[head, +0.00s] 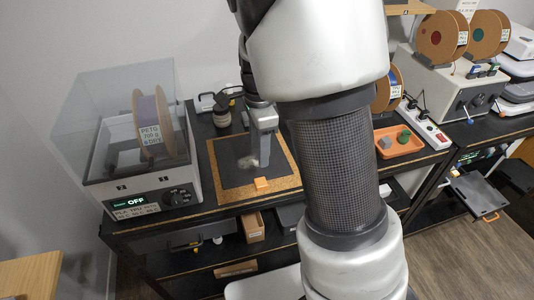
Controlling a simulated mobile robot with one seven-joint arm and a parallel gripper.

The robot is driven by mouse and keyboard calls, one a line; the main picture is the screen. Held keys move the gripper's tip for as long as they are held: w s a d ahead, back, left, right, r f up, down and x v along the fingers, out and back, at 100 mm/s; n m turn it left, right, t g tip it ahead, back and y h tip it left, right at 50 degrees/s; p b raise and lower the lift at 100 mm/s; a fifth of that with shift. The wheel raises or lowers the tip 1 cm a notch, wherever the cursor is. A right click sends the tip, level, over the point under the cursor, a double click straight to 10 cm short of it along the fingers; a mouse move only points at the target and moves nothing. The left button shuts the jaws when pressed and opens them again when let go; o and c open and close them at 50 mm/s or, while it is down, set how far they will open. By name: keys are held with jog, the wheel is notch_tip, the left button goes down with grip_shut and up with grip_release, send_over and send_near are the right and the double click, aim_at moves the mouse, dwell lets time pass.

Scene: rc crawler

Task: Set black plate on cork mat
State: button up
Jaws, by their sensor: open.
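The cork mat (214,166) lies on the dark worktop, with its tan border showing around a black square plate (232,178). The plate looks flat on the mat, with a small orange tab (261,184) at its front edge. My gripper (257,158) is open and points down over the plate's middle to right part. A pale, blurred patch shows by the fingertips. I cannot tell whether the fingers touch the plate. My arm hides the area to the right of the mat.
A clear-lidded filament dryer (150,190) stands left of the mat. An orange tray (398,142) and a white power strip (426,126) lie right of my arm. A grey box with spools (448,88) stands farther right. A dark, orange-handled panel (477,194) sits low right.

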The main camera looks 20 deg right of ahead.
jog(key=s+r+n+t, duration=0.5)
jog(key=s+r+n, duration=1.2)
jog(key=s, duration=0.1)
jog(key=shift+s, duration=0.35)
jog(key=shift+d, duration=0.1)
jog(key=shift+c, duration=0.3)
